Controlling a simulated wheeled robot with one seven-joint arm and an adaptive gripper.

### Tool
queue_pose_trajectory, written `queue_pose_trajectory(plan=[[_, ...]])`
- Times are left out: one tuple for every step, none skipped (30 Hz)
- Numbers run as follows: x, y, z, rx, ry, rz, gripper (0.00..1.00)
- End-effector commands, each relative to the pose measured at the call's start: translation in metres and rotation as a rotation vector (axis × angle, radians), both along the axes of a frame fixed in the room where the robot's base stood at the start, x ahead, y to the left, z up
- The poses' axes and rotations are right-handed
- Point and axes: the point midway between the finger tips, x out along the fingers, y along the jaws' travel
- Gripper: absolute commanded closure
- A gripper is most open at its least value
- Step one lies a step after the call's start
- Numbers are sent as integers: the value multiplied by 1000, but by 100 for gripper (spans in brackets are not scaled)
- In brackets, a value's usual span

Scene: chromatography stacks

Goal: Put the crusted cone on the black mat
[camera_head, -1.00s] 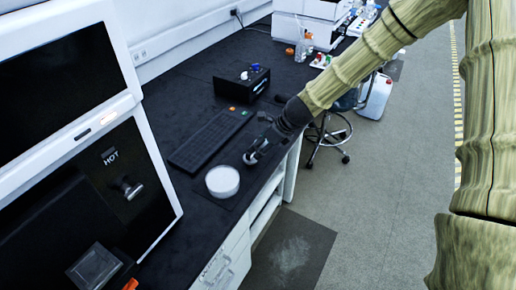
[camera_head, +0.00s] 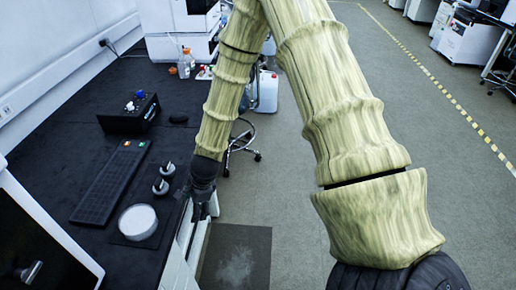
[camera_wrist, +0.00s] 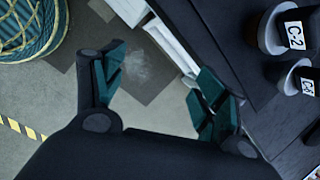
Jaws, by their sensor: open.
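Two small metallic cone-like pieces stand on the dark bench in the head view, a rear one (camera_head: 168,169) and a front one (camera_head: 160,186). I cannot tell which is crusted. A thin black square (camera_head: 120,240), possibly the black mat, lies under a white round dish (camera_head: 138,221). My gripper (camera_wrist: 157,80) is open and empty, beyond the bench's front edge, right of the cones; in the head view (camera_head: 203,210) its fingers are small.
A black keyboard-like panel (camera_head: 110,185) and a black box with knobs (camera_head: 130,113) are on the bench. A white instrument (camera_head: 45,235) stands at the near left. A stool (camera_head: 242,138) and white canister (camera_head: 267,92) are beyond the arm. A dark floor mat (camera_head: 235,255) lies below.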

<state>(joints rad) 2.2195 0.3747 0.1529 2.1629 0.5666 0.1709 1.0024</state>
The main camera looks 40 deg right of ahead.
Motion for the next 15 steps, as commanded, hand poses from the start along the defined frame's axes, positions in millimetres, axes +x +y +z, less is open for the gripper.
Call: queue_pose_trajectory(plan=[[-21, -2, -20, -51, 13, 90, 28], [-32, -3, -30, -81, 15, 149, 28], [-47, -6, -43, -119, 19, 228, 28], [-58, -7, -52, -145, 22, 287, 28], [-70, -8, -60, -170, 25, 348, 28], [-84, -10, -71, -201, 28, 430, 28], [-96, -11, -79, -222, 33, 491, 28], [-107, -13, -86, -243, 35, 553, 28], [-122, -14, -96, -268, 39, 637, 28], [-134, -14, -102, -283, 41, 701, 28], [-145, -15, -108, -299, 44, 764, 28], [-160, -16, -116, -318, 45, 848, 28], [-172, -17, -121, -329, 46, 913, 28], [-183, -17, -126, -339, 47, 977, 28], [-198, -17, -132, -351, 48, 1061, 28]])
